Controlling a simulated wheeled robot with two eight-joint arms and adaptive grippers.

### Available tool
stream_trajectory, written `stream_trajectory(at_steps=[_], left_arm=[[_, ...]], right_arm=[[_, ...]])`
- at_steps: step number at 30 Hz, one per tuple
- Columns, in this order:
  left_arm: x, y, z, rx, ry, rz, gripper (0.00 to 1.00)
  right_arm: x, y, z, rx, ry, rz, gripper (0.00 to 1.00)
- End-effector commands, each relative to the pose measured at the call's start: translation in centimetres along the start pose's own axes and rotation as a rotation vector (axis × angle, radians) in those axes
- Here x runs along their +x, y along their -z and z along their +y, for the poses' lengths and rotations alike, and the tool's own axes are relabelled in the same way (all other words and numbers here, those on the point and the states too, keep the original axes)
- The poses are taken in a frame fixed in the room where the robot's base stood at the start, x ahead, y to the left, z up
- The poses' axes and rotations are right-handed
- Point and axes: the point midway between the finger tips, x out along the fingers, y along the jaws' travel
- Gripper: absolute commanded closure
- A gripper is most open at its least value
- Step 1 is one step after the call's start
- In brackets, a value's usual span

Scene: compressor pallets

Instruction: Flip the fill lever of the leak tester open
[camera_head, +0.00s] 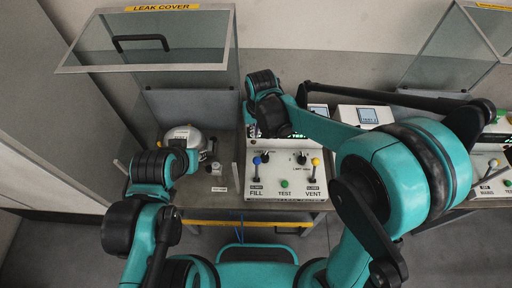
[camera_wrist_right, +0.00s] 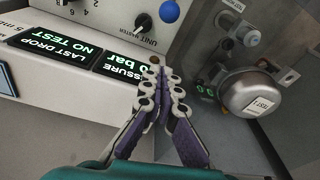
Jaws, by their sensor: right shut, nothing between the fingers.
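The leak tester's light panel (camera_head: 284,207) lies in the middle of the head view. The blue ball of its fill lever (camera_head: 257,160) shows above the FILL marking at the left, standing up from its base. In the right wrist view the blue ball (camera_wrist_right: 170,11) is at the top edge, its stem out of sight. My right gripper (camera_wrist_right: 160,73) is shut and empty, its fingertips apart from the ball in the picture. In the head view my right wrist hides its fingers. My left arm is left of the panel; its fingers cannot be made out.
A yellow-ball vent lever (camera_head: 315,162) and a green test button (camera_head: 284,183) share the panel. A round metal compressor (camera_wrist_right: 256,93) stands beside the tester. The clear leak cover (camera_head: 150,40) is raised at the back left. A second station stands at the right.

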Motion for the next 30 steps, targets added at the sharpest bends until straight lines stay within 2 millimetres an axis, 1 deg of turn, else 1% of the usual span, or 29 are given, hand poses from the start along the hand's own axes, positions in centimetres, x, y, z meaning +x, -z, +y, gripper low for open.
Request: stream_trajectory(at_steps=[9, 13, 17, 24, 28, 30], left_arm=[[0.0, 0.0, 0.0, 0.0, 0.0, 0.0, 0.71], [0.2, -0.1, 0.0, 0.0, 0.0, 0.0, 0.71], [0.6, -0.4, 0.0, 0.0, 0.0, 0.0, 0.71], [1.6, -1.2, 0.0, 0.0, 0.0, 0.0, 0.71], [2.1, -1.5, 0.0, 0.0, 0.0, 0.0, 0.71], [1.9, -1.4, 0.0, 0.0, 0.0, 0.0, 0.71]], right_arm=[[0.1, 0.0, 0.0, 0.0, 0.0, 0.0, 1.0], [0.9, 0.0, 0.0, 0.0, 0.0, 0.0, 1.0], [2.8, 0.0, 0.0, 0.0, 0.0, 0.0, 1.0], [8.1, 0.0, 0.0, 0.0, 0.0, 0.0, 1.0], [10.7, 0.0, 0.0, 0.0, 0.0, 0.0, 1.0], [9.6, -1.4, 0.0, -0.001, 0.0, 0.001, 1.0]])
